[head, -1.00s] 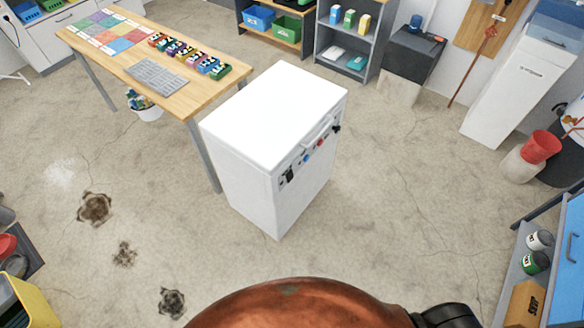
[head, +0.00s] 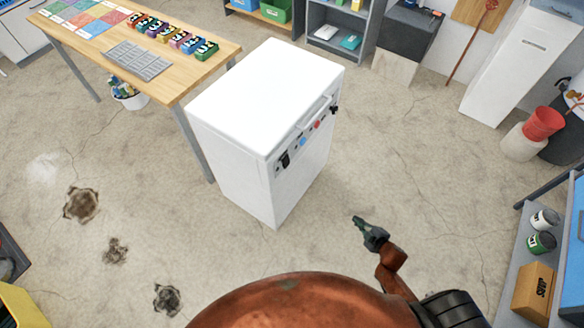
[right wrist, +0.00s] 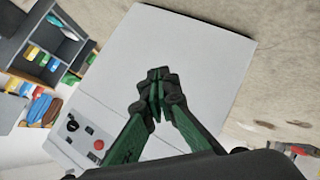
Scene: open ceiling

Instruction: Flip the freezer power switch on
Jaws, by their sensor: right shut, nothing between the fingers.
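The white chest-shaped freezer (head: 265,95) stands on the floor at the centre of the head view. Its front panel carries a dark switch-like part (head: 284,160) near the left end, then a small blue part, a red button (head: 317,125) and a black knob (head: 335,110). Which way the switch is set is too small to tell. In the right wrist view the freezer (right wrist: 190,60) fills the middle, with the black knob (right wrist: 72,126) and red button (right wrist: 98,144) at lower left. My right gripper (head: 357,219) is shut and empty, apart from the freezer, to the right of its front. My left gripper is out of view.
A wooden table (head: 215,50) with a keyboard-like grey tray (head: 145,60) and several small coloured items stands behind left of the freezer. A blue bench with cans (head: 541,242) is at right. The floor before the freezer is clear.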

